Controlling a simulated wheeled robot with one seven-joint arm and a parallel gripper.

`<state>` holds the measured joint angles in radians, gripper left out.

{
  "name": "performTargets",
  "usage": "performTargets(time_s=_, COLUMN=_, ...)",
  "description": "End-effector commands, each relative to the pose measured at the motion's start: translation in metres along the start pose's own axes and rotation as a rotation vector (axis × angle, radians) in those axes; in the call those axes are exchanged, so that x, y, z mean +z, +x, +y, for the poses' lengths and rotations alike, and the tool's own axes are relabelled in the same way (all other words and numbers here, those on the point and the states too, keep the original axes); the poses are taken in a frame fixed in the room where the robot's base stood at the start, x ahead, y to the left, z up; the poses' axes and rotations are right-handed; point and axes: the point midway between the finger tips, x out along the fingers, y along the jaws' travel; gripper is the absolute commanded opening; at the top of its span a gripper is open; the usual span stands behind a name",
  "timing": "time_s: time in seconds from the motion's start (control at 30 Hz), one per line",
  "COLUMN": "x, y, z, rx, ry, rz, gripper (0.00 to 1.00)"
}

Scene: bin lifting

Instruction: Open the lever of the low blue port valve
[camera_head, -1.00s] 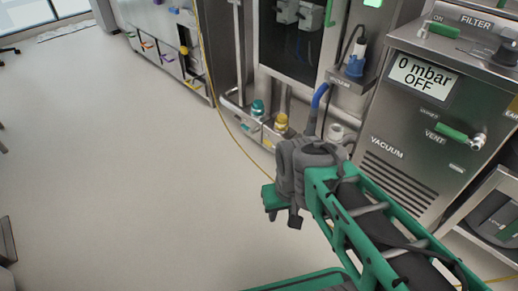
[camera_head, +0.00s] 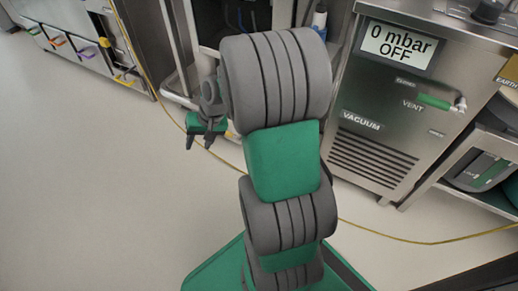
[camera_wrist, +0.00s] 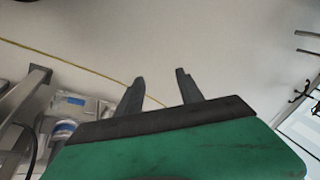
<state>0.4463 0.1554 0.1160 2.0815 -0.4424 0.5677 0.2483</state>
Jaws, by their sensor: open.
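My gripper (camera_head: 199,142) is beside the steel cabinet, left of my upper arm in the head view. A blue-and-white fitting (camera_head: 319,18) shows at the top of the head view, partly cut off. The low port area is mostly hidden by my arm, and no blue valve lever can be made out.
The steel vacuum unit (camera_head: 385,112) stands at right, with a green vent lever (camera_head: 434,101). A yellow cable (camera_head: 395,238) crosses the floor. Drawers (camera_head: 70,50) line the upper left. The floor (camera_head: 90,190) at left is clear.

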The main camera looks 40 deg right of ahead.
Motion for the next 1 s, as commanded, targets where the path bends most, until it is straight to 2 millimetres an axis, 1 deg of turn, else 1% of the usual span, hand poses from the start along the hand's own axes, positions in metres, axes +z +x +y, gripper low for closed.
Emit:
performTargets(time_s=0.03, x=-0.019, y=0.023, z=0.026, rx=-0.051, ry=0.096, rz=0.010, gripper=0.44)
performTargets(time_s=0.07, x=-0.032, y=0.035, z=0.040, rx=-0.089, ry=0.152, rz=0.025, gripper=0.44)
performTargets(time_s=0.1, x=-0.046, y=0.050, z=0.059, rx=-0.141, ry=0.227, rz=0.046, gripper=0.44)
performTargets(time_s=0.17, x=-0.065, y=0.071, z=0.091, rx=-0.223, ry=0.345, rz=0.082, gripper=0.44)
performTargets(time_s=0.2, x=-0.074, y=0.085, z=0.114, rx=-0.280, ry=0.428, rz=0.110, gripper=0.44)
performTargets(time_s=0.27, x=-0.084, y=0.105, z=0.150, rx=-0.369, ry=0.556, rz=0.155, gripper=0.44)
performTargets(time_s=0.3, x=-0.088, y=0.117, z=0.175, rx=-0.432, ry=0.642, rz=0.187, gripper=0.44)
performTargets(time_s=0.37, x=-0.088, y=0.133, z=0.213, rx=-0.529, ry=0.775, rz=0.243, gripper=0.44)
performTargets(time_s=0.4, x=-0.086, y=0.143, z=0.240, rx=-0.595, ry=0.866, rz=0.283, gripper=0.44)
performTargets(time_s=0.5, x=-0.070, y=0.162, z=0.298, rx=-0.765, ry=1.082, rz=0.388, gripper=0.44)
performTargets(time_s=0.6, x=-0.052, y=0.171, z=0.336, rx=-0.894, ry=1.231, rz=0.473, gripper=0.44)
performTargets(time_s=0.7, x=-0.038, y=0.176, z=0.356, rx=-0.974, ry=1.317, rz=0.525, gripper=0.44)
performTargets(time_s=0.8, x=-0.033, y=0.177, z=0.364, rx=-1.011, ry=1.354, rz=0.551, gripper=0.44)
performTargets(time_s=0.87, x=-0.035, y=0.181, z=0.365, rx=-1.018, ry=1.361, rz=0.554, gripper=0.44)
performTargets(time_s=1.0, x=-0.052, y=0.194, z=0.358, rx=-1.017, ry=1.356, rz=0.550, gripper=0.44)
